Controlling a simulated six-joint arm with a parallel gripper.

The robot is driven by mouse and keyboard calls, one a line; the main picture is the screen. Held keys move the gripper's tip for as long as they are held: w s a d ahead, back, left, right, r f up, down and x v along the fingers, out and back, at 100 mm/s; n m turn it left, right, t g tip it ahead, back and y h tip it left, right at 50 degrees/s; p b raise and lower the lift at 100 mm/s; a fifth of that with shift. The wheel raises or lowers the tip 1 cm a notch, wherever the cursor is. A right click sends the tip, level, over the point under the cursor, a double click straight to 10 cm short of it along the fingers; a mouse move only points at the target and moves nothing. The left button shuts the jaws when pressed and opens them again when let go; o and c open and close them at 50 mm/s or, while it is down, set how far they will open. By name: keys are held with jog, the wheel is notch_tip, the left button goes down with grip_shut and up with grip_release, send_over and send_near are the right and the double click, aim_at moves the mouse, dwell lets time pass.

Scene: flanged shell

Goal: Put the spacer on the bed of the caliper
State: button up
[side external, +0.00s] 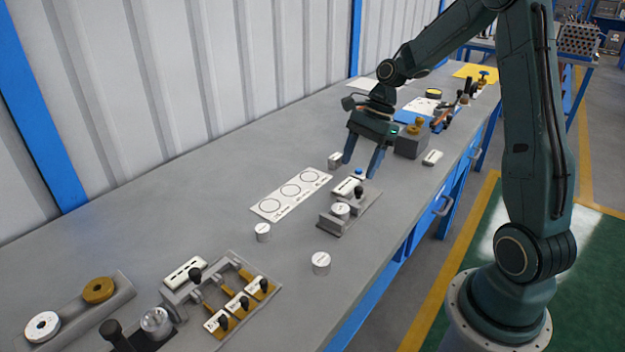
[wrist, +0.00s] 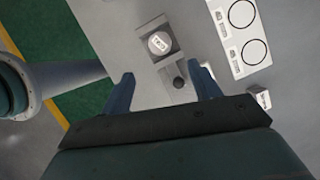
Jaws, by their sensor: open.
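The caliper (side external: 330,225) is a grey fixture with a flat bed, a black knob (side external: 358,191) and a white label plate (side external: 347,187). A short silver cylinder with a white labelled top, apparently the spacer (side external: 340,210), stands upright on its bed. In the wrist view, the spacer (wrist: 158,43) sits on the grey bed (wrist: 150,25), with the black knob (wrist: 178,82) nearer my fingers. My gripper (side external: 360,168) is open and empty, above and behind the caliper. In the wrist view, my gripper (wrist: 165,75) has its fingers wide apart on either side of the knob end, not touching the spacer.
Similar cylinders stand at the card's near end (side external: 263,232) and nearer the front (side external: 321,262). A small light piece (side external: 335,160) is beside my gripper. A fixture with black-knobbed clamps (side external: 225,305) occupies the near bench.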

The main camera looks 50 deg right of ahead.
dwell(0.4)
jog(key=s+a+r+n+t+h, duration=0.1)
jog(key=s+a+r+n+h, duration=0.2)
jog(key=s+a+r+n, duration=0.5)
jog(key=s+a+r+n+t+h, duration=0.1)
jog(key=s+a+r+n+t, duration=0.2)
jog(key=s+n, duration=0.7)
jog(key=a+r+n, duration=0.2)
jog(key=a+n, duration=0.1)
jog(key=shift+s+r, duration=0.35)
jog(key=shift+s, duration=0.05)
